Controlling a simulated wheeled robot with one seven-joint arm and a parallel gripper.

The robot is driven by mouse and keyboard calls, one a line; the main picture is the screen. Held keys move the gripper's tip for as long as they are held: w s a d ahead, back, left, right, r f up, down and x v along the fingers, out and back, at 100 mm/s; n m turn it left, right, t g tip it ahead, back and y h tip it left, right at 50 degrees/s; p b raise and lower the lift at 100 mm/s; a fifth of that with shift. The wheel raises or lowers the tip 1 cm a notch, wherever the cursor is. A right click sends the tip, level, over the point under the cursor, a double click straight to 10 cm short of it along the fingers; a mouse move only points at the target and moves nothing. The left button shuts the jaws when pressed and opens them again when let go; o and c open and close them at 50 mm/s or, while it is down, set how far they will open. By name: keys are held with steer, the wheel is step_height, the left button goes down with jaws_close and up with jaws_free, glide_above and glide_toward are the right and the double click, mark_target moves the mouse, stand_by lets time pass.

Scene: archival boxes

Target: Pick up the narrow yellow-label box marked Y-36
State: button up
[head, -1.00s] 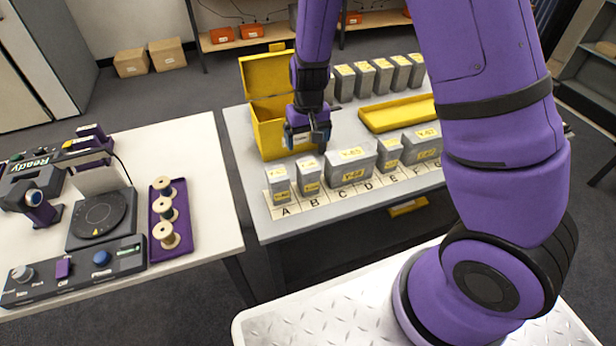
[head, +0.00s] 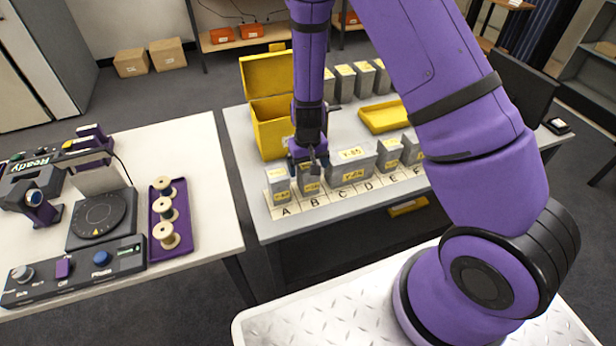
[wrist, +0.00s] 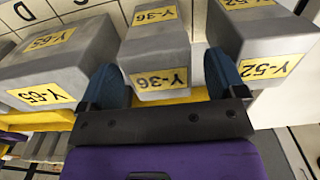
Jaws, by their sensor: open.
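The narrow grey box marked Y-36 (wrist: 159,50) has yellow labels on its top and front. It is in the middle of the wrist view, and in the head view it is the box at B (head: 309,185), upper part hidden by my gripper. My gripper (head: 308,158) is open and close above the B box. In the wrist view the two blue fingers of my gripper (wrist: 164,82) show on either side of the Y-36 front label. I cannot tell whether they reach down beside the box. Nothing is held.
The Y-52 box (wrist: 260,42) and the wider Y-65 box (wrist: 55,58) stand close on either side. An open yellow box (head: 270,132) is just behind, with a yellow tray (head: 380,117) to the right. More grey boxes stand at the back.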

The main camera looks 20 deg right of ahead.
steer(key=shift+f, duration=1.25)
steer(key=shift+c, duration=0.2)
steer(key=c, duration=1.1)
steer(key=shift+r, duration=0.1)
